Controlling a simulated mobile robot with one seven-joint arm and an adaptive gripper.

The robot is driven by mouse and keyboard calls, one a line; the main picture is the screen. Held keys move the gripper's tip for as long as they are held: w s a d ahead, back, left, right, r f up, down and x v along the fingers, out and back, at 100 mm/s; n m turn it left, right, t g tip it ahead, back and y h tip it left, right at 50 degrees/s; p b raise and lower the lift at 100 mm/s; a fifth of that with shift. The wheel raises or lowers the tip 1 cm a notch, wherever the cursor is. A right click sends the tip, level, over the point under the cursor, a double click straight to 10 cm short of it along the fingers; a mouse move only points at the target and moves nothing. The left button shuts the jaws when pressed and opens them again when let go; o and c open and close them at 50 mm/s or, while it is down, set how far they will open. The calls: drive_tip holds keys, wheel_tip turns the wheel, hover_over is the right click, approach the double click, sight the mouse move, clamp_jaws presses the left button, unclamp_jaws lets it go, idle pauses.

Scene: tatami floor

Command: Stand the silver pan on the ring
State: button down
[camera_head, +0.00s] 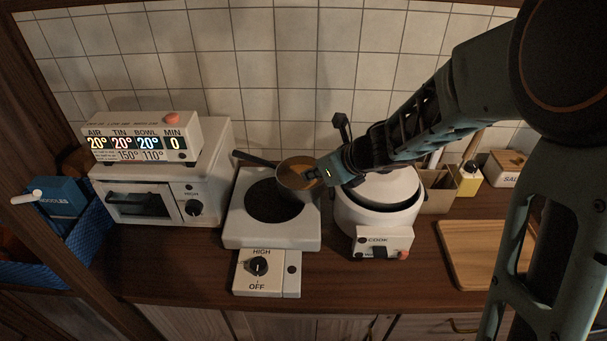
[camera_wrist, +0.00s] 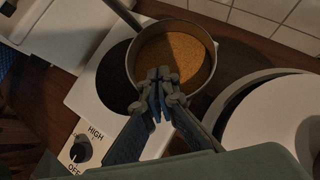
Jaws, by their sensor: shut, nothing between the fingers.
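The silver pan (camera_head: 297,187), with a brownish-orange content inside, stands at the back right of the white hotplate (camera_head: 240,228). It covers part of the dark round ring (camera_head: 268,203) and reaches beyond it to the right. Its dark handle (camera_head: 255,158) points to the back left. The wrist view shows the pan's rim (camera_wrist: 131,62) and the ring (camera_wrist: 112,75) partly under it. My gripper (camera_head: 316,176) is shut and empty at the pan's near right side. In the wrist view its fingertips (camera_wrist: 159,76) overlap the near rim; I cannot tell whether they touch.
A white cooker (camera_head: 380,215) stands close to the right of the hotplate, under my arm. A white oven (camera_head: 150,200) stands to the left. A heat knob (camera_head: 258,266) sits in front. A cutting board (camera_head: 480,255) lies at the right. The tiled wall is behind.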

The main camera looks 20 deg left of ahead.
drive_tip(key=shift+p+v, duration=0.3)
drive_tip(key=shift+v, duration=1.8)
drive_tip(key=shift+d, duration=0.1)
